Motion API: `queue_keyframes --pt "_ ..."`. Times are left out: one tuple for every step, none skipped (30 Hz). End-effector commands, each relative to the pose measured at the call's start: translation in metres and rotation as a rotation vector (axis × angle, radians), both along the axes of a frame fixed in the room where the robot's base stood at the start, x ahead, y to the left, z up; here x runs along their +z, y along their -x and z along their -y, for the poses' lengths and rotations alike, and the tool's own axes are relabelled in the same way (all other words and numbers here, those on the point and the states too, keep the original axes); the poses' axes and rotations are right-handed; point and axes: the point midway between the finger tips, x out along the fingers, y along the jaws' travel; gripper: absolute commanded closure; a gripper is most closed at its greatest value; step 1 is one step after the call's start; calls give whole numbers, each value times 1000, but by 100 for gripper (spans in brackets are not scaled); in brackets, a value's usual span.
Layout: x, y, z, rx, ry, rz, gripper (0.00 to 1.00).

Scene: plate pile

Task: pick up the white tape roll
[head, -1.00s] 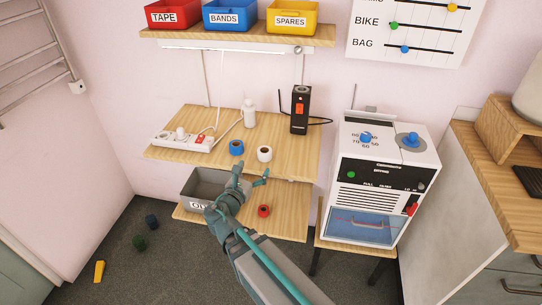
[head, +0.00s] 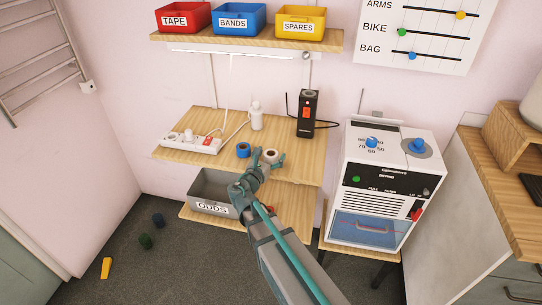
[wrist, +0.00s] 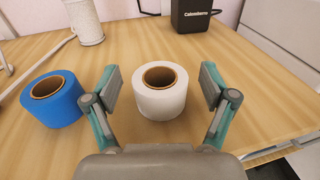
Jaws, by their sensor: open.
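The white tape roll (wrist: 160,103) sits flat on the upper wooden shelf in the wrist view, its brown core facing up. In the head view the white tape roll (head: 271,156) is partly hidden by my gripper. My gripper (wrist: 160,88) is open, with one finger on each side of the roll and a gap visible on both sides. In the head view my gripper (head: 269,160) is at the front edge of the shelf. The roll appears to rest on the wood, not held.
A blue tape roll (wrist: 55,98) stands just left of my left finger. A grey bin (head: 203,187) is below.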

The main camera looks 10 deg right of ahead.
Motion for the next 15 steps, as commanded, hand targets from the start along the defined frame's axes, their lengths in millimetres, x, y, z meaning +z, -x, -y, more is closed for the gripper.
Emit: queue_keyframes --pt "0 -4 2 -1 0 0 16" --pt "0 -4 3 0 0 0 16" --pt "0 -5 3 1 0 0 16" --pt "0 -4 3 1 0 0 16" --pt "0 -4 3 1 0 0 16" --pt "-1 -4 3 1 0 0 16" --pt "-1 -4 3 1 0 0 16" --pt "-1 -4 3 1 0 0 16" --pt "0 -4 3 1 0 0 21" --pt "0 -4 3 1 0 0 26" --pt "-1 -4 3 1 0 0 31" --pt "-1 -4 3 1 0 0 38" --pt "-1 -4 3 1 0 0 43" --pt "0 -4 3 1 0 0 48" --pt "0 -4 3 1 0 0 55"
